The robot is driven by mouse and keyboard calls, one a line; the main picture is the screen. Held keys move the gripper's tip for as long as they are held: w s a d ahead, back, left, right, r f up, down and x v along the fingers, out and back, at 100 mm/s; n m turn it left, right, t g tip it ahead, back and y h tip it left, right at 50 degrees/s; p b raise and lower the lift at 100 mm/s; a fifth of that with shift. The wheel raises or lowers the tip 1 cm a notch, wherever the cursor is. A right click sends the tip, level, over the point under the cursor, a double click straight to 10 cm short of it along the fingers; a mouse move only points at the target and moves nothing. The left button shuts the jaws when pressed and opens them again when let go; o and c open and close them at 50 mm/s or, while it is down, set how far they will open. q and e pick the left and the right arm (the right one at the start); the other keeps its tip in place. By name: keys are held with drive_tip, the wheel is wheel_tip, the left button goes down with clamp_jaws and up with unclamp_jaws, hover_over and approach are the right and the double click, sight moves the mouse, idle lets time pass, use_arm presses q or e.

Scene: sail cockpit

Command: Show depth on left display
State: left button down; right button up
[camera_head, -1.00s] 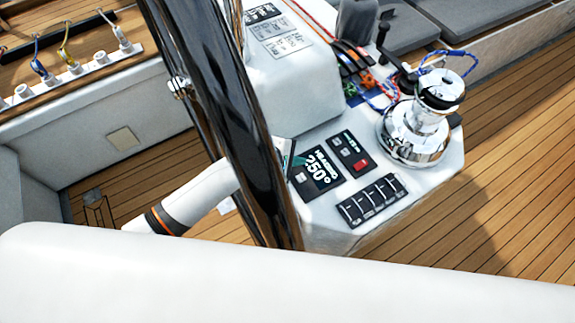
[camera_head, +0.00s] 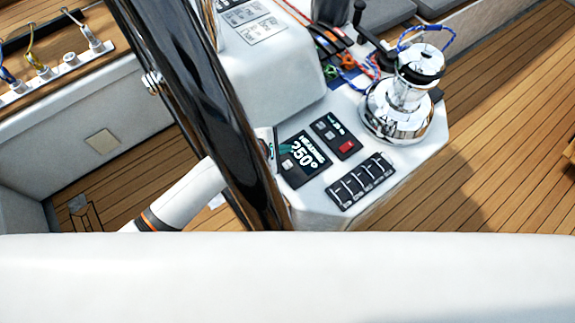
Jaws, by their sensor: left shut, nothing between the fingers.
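The left display (camera_head: 303,160) is a dark panel on the white console, reading "HEADING 250°" in white and teal. My left arm comes in from the left and passes behind the black steering wheel rim (camera_head: 200,110). My left gripper (camera_head: 279,150) shows only in part past the rim, at the left edge of the display. It is shut and empty; whether it touches the display cannot be told. My right gripper is not in view.
Right of the display is a dark panel with a red button (camera_head: 346,147). Below sits a row of black switches (camera_head: 360,182). A chrome winch (camera_head: 398,110) with blue rope stands behind. Wooden deck (camera_head: 490,150) lies open at right.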

use_arm(q)
drive_tip(key=b, duration=0.6)
hover_over(285, 169)
wheel_tip(285, 169, down, 6)
drive_tip(key=shift+w+a+r, duration=0.1)
drive_tip(key=shift+r, duration=0.15)
drive_tip(key=shift+f, duration=0.9)
drive_tip(key=shift+f, duration=0.2)
idle(0.5)
drive_tip(key=shift+f, duration=0.15)
